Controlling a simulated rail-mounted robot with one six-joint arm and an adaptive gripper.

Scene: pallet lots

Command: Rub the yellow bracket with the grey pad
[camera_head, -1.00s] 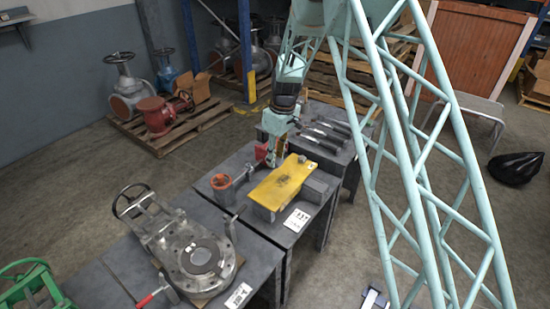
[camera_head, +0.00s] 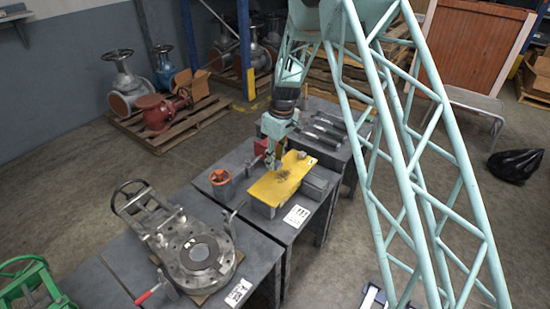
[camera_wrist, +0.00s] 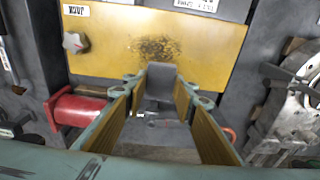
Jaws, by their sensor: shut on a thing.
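The yellow bracket (camera_head: 268,190) lies flat on a dark workbench, with a dark speckled patch on its top. In the wrist view the bracket (camera_wrist: 215,45) spans the upper part, and the patch is just beyond my fingertips. My gripper (camera_wrist: 160,88) is shut on the grey pad (camera_wrist: 161,76), whose far edge overlaps the near edge of the patch. I cannot tell if the pad touches the bracket. In the head view my gripper (camera_head: 274,162) is at the bracket's far left edge; the pad is not clear there.
A grey star knob (camera_wrist: 75,42) is at the bracket's left in the wrist view. A red cylinder (camera_wrist: 78,110) lies left of my fingers. An orange-handled valve (camera_head: 221,178) stands left of the bracket, and a large grey valve (camera_head: 198,252) is on the nearer bench.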

